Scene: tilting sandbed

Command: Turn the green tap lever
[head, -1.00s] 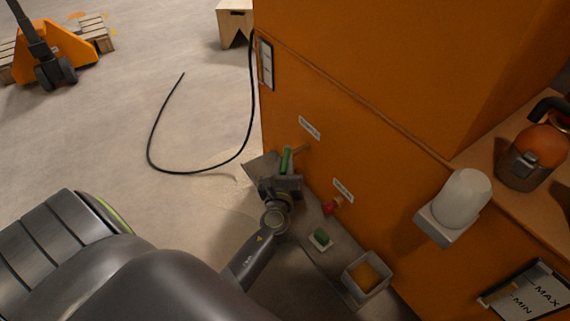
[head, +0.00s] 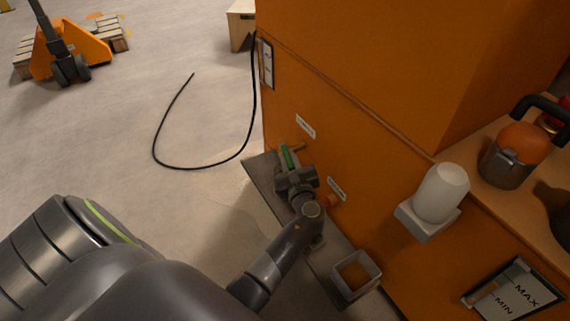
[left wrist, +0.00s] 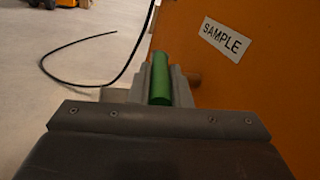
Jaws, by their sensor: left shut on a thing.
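The green tap lever (head: 289,157) sticks out near the orange cabinet wall, below a small white label. In the left wrist view the green lever (left wrist: 160,80) stands upright between the jaws, beside a label reading SAMPLE (left wrist: 222,38). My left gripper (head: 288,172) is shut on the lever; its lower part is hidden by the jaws. A brass-coloured pipe (head: 299,147) runs from the wall by the lever. My right gripper is not in view.
A red tap part (head: 333,200) is close to my left wrist on the right. A grey box with orange contents (head: 375,264) stands on the narrow ledge (head: 262,167). A white bottle (head: 441,192) sits on a wall bracket. Open floor with a black cable (head: 160,135) lies left.

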